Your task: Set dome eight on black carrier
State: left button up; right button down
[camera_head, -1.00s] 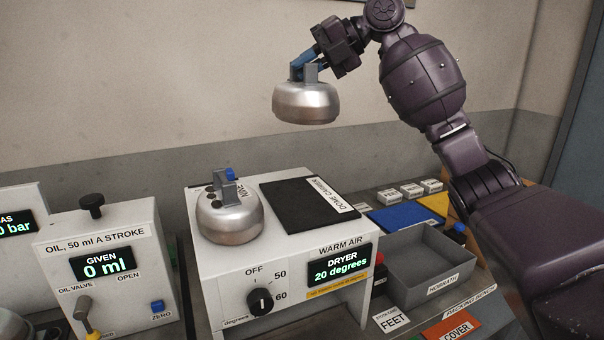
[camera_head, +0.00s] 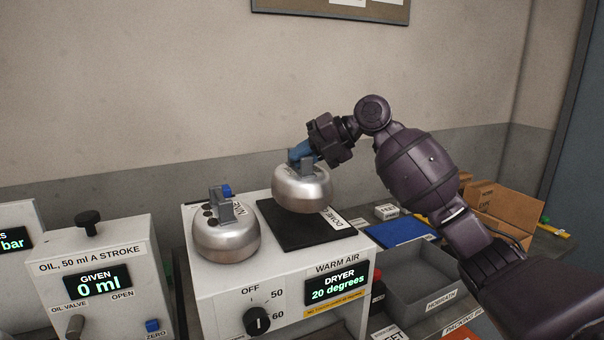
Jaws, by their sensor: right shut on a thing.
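A silver dome (camera_head: 302,190) hangs from my right gripper (camera_head: 301,156), which is shut on the handle on its top. The dome is upright and in front of the black dome carrier (camera_head: 283,237) in the picture, hiding part of its pad and label. Whether it touches the pad I cannot tell. The number on this dome does not show. A second silver dome (camera_head: 226,238), with a label reading NINE, sits to the left of the black pad on the white dryer (camera_head: 290,290). My left gripper is not in view.
The dryer's display reads 20 degrees. A white oil unit (camera_head: 98,275) stands to the left. A grey tray (camera_head: 424,278), a blue mat (camera_head: 398,231) and cardboard boxes (camera_head: 500,207) lie to the right, partly behind my right arm.

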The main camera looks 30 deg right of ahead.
aim_at(302, 171)
notch_tip(302, 171, down, 4)
jog(key=shift+r, duration=0.2)
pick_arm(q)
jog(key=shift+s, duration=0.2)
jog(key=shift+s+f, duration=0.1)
pick_arm(e)
jog(key=shift+f, duration=0.1)
jog(key=c, duration=1.2)
grip_release()
jog(key=shift+f, duration=0.1)
jog(key=shift+f, duration=0.1)
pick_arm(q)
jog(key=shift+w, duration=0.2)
